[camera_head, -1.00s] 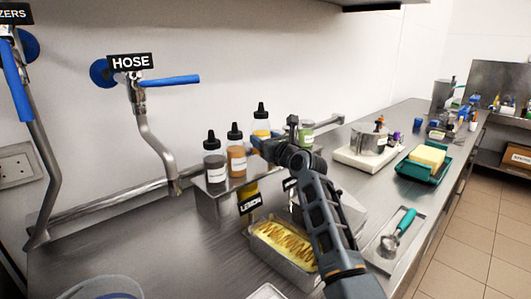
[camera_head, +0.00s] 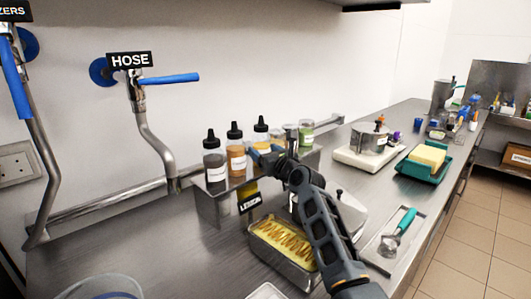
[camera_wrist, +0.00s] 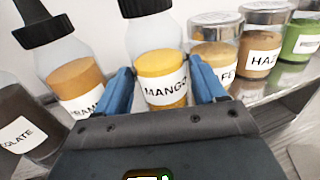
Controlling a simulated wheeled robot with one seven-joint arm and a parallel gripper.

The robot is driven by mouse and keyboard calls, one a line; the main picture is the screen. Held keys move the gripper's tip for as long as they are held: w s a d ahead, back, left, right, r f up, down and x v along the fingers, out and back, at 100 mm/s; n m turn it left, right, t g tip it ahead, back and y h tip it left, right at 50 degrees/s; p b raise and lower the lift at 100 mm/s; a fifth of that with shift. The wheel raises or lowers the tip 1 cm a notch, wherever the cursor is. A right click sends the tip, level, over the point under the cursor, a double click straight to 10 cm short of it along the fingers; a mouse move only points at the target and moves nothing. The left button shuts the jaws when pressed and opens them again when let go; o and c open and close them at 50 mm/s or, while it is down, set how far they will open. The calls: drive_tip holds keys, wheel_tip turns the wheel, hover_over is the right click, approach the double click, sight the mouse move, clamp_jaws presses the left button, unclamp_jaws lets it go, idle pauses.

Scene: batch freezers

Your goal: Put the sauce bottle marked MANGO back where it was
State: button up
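The MANGO sauce bottle (camera_head: 261,133), clear with yellow sauce and a black nozzle cap, is upright at the right end of the bottle row on the steel stand. Its label faces me in the wrist view (camera_wrist: 163,85). My gripper (camera_head: 268,153) has one blue finger on each side of it, close against its sides; in the wrist view the fingers (camera_wrist: 162,72) frame the label, with no clear gap. The bottle lines up with its neighbours at about stand height. My gripper hides its base in the head view, so contact with the stand is not visible.
A caramel-coloured bottle (camera_head: 236,158) and a dark chocolate bottle (camera_head: 214,170) stand left of it. Lidded jars (camera_wrist: 262,45) stand close on its right. A LEMON sign (camera_head: 249,197) and a tub of yellow ice cream (camera_head: 283,250) are in front of the stand.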

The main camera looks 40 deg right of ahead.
drive_tip(key=shift+r, duration=0.15)
drive_tip(key=v, duration=1.2)
